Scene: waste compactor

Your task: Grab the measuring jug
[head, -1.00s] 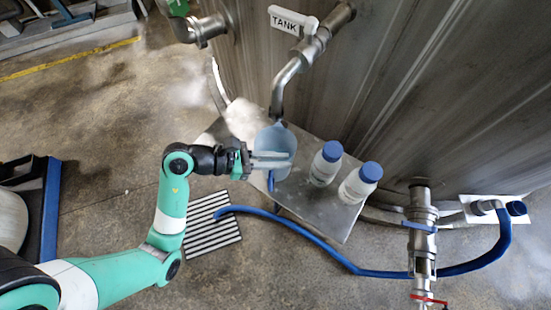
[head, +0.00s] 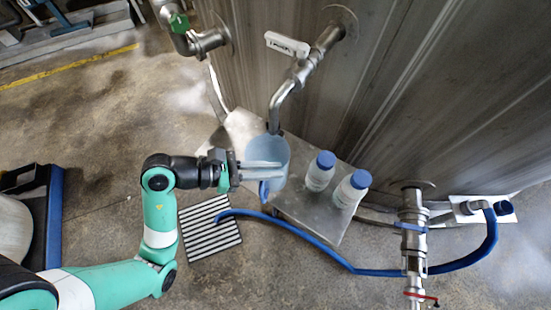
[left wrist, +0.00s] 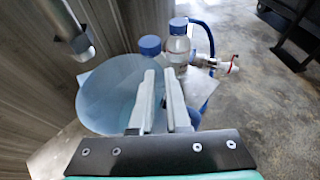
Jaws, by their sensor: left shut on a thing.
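The measuring jug (head: 281,152) is pale blue and translucent, with a blue handle (head: 264,192). It stands upright or nearly so at the small metal table, just under the tap's spout. I cannot tell whether its base touches the table. My left gripper (head: 280,170) comes in from the left and is shut on the jug at its handle side. In the left wrist view, the jug (left wrist: 105,90) fills the area left of the two pale fingers (left wrist: 163,100). The fingers hide part of the handle. My right gripper is not in view.
A steel tap (head: 284,97) hangs above the jug from the tank wall (head: 400,90). A blue hose (head: 340,262) runs below, past a floor grate (head: 209,227).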

